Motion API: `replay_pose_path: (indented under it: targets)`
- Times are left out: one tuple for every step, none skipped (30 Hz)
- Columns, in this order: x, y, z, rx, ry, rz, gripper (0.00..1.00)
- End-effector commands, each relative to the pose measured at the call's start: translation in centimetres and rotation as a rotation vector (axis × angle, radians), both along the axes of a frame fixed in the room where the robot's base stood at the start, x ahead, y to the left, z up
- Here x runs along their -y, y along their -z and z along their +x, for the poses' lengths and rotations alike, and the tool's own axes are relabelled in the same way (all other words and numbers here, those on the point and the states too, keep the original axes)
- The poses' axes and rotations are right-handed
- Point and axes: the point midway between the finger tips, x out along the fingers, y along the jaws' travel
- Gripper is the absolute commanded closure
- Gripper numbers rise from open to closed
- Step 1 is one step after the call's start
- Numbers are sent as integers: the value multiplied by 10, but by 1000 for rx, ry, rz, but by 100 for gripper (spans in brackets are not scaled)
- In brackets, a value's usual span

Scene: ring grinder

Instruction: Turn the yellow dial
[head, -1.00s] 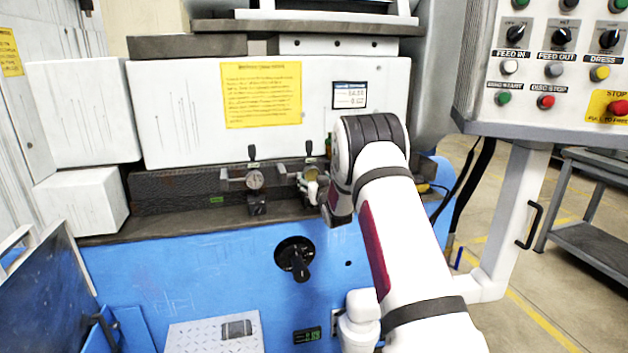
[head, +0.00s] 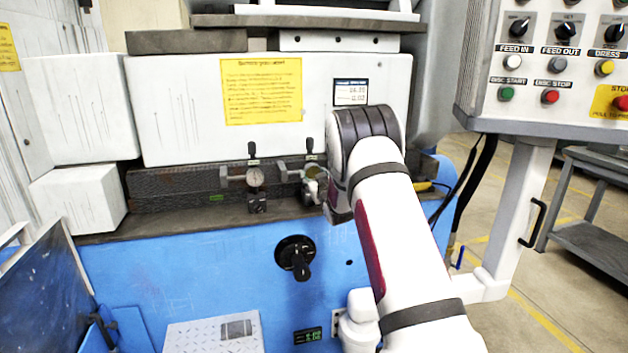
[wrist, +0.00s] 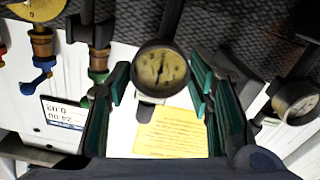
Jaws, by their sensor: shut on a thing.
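The yellow dial (wrist: 161,71) is a round gauge with a yellowish face, a dark rim and a thin needle. In the wrist view it sits between the two green-padded fingers of my gripper (wrist: 160,78), which are closed about it on both sides; exact pad contact is hard to see. In the head view the yellow dial (head: 314,173) shows at the left edge of my arm's end, partly covered. My fingers are mostly hidden there behind my wrist.
A white-faced gauge (head: 255,178) stands left of the dial; it also shows in the wrist view (wrist: 297,100). Another yellow gauge (wrist: 38,8) and valves with blue (wrist: 43,72) and green handles are close by. A black knob (head: 296,257) is below, a control panel (head: 548,75) at right.

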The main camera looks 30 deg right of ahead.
Motion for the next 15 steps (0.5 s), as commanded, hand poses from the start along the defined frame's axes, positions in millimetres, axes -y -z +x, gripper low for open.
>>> replay_pose_path:
  targets:
    - [-1,2,2,-11,-2,-39,80]
    - [-1,2,2,-18,-1,-65,80]
    - [-1,2,2,-27,-1,-100,80]
    - [-1,2,2,-35,-1,-126,80]
    - [-1,2,2,-44,-1,-155,80]
    - [-1,3,2,-54,-2,-192,80]
    - [-1,2,2,-62,-1,-218,80]
    - [-1,2,2,-70,0,-246,80]
    - [-1,3,2,-80,0,-283,80]
    - [-1,3,2,-88,0,-311,80]
    - [-1,3,2,-96,-1,-337,80]
    - [0,2,2,-106,-1,-374,80]
    - [0,2,1,-114,-1,-402,80]
    - [0,2,2,-122,-2,-429,80]
    - [-1,3,2,-133,-1,-465,80]
